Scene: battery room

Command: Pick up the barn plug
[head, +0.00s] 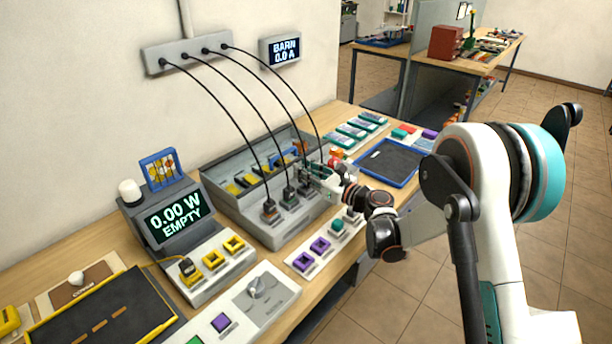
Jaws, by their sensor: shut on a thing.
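My gripper (316,174) reaches in from the right over the right end of the grey plug box (234,209). It is shut on a plug at the lower end of the rightmost black cable (290,98), which I take as the barn plug. The fingers hide most of this plug, so I cannot tell whether it is still seated. Other dark plugs on black cables, including the leftmost plug (269,208), stand upright in the box to the left of my gripper.
A grey meter (175,216) reading "0.00 W EMPTY" stands left of the box. A panel with purple square sockets (320,244) lies in front, and a blue-rimmed tray (361,174) lies to the right. The cables hang from a wall strip (188,51).

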